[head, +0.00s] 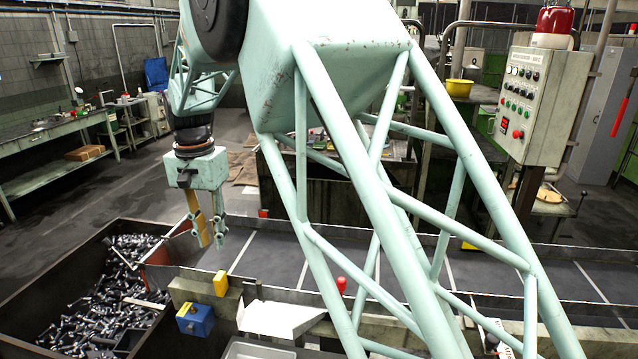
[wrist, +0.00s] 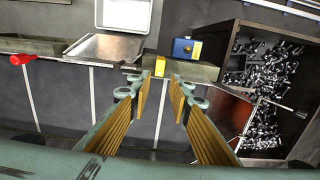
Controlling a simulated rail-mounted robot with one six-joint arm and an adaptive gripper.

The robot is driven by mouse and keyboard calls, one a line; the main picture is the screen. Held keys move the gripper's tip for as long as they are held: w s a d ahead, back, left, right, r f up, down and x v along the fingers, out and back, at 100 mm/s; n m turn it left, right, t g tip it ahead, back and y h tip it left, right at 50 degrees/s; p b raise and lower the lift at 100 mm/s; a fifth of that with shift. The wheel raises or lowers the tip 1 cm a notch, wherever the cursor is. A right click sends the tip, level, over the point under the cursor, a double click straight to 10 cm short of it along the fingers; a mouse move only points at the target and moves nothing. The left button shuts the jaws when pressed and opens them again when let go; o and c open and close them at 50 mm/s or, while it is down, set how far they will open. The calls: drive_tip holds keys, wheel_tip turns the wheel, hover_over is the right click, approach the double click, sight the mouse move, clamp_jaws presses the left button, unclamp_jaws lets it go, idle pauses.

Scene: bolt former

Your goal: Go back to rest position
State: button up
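My gripper (head: 211,242) hangs pointing down in the head view, above the conveyor and just right of the bolt bin. In the wrist view my gripper (wrist: 160,83) shows two ridged yellow-brown finger pads with a clear gap between them. It is open, and nothing is between the fingers. The dark belt of the conveyor (wrist: 60,110) lies below it.
A bin of loose bolts (head: 30,285) stands at the lower left. A blue box with a yellow top (head: 196,319), a yellow block (head: 220,283) and a metal chute (head: 280,318) line the conveyor's near edge. A control panel (head: 533,105) stands at right.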

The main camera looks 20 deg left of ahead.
drive_tip(key=w+d+r+t+b, duration=0.1)
drive_tip(key=w+d+r, duration=0.2)
drive_tip(key=d, duration=0.3)
drive_tip(key=w+d+r+b, duration=0.1)
drive_tip(key=w+d+r, duration=0.25)
drive_tip(key=d, duration=0.25)
drive_tip(key=w+d+r+t+b, duration=0.1)
drive_tip(key=d+r, duration=0.3)
drive_tip(key=d, duration=0.6)
drive_tip(key=w+d+r+t+y+b, duration=0.1)
drive_tip(key=d+r, duration=0.3)
drive_tip(key=d, duration=0.7)
drive_tip(key=w+d+r+t+b, duration=0.1)
drive_tip(key=d+r, duration=0.3)
drive_tip(key=d, duration=0.6)
drive_tip(key=s+d+f+m+b, duration=0.1)
drive_tip(key=s+d+b, duration=0.2)
drive_tip(key=s+d, duration=1.45)
drive_tip(key=s+d+f+b, duration=0.1)
drive_tip(key=s+d+f, duration=0.1)
drive_tip(key=s, duration=0.6)
drive_tip(key=s+d+f+b, duration=0.1)
drive_tip(key=s+d+f, duration=0.1)
drive_tip(key=s+f, duration=0.3)
drive_tip(key=s+d+f+h+b, duration=0.1)
drive_tip(key=s+d+f, duration=0.2)
drive_tip(key=s, duration=0.8)
drive_tip(key=shift+s+f, duration=0.3)
drive_tip(key=shift+f, duration=0.35)
drive_tip(key=shift+d, duration=0.1)
